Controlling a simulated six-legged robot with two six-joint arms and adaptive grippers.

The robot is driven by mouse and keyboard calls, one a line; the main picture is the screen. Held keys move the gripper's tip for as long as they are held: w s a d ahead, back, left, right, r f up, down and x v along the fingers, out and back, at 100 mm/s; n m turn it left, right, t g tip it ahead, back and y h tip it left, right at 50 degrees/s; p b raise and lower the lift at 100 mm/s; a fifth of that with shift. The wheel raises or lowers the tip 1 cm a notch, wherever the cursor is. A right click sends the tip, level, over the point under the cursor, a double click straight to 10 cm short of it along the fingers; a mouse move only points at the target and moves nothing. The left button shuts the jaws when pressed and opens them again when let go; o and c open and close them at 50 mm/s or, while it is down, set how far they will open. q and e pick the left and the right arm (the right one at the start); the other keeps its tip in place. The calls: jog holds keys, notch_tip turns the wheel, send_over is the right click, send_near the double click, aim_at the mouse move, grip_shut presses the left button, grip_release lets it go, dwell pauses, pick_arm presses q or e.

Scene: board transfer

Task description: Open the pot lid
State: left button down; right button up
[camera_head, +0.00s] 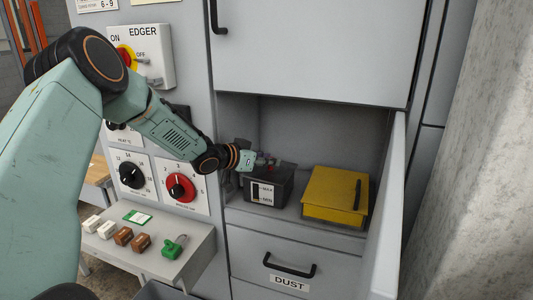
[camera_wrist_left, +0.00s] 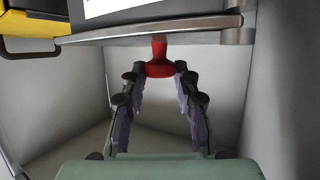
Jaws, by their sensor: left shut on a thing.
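The pot is a dark box (camera_head: 265,190) with a MAX/MIN label on its front, standing in the grey cabinet recess. My left gripper (camera_head: 263,162) reaches in from the left, just above the pot's top, and covers much of it. In the left wrist view its two fingers (camera_wrist_left: 160,75) are closed around a red knob (camera_wrist_left: 159,55). The knob joins a grey lid plate (camera_wrist_left: 140,33), seen nearly edge-on, with a metal hinge barrel at its right end. How far the lid is tilted is hard to tell. My right gripper is in neither view.
A yellow box (camera_head: 333,195) with a black handle stands right of the pot. An open cabinet door (camera_head: 388,220) bounds the recess on the right. A DUST drawer (camera_head: 292,262) lies below. Left are dials (camera_head: 180,188) and a shelf of switches (camera_head: 150,252).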

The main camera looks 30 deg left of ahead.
aim_at(253, 177)
pick_arm(q)
jog(key=shift+s+d+m+h+p, duration=0.15)
jog(key=shift+m+h+p, duration=0.15)
jog(key=shift+h+p, duration=0.15)
jog(key=c, duration=1)
grip_release()
jog(key=v, duration=0.5)
jog(key=shift+s+r, duration=0.25)
jog(key=shift+v, duration=0.9)
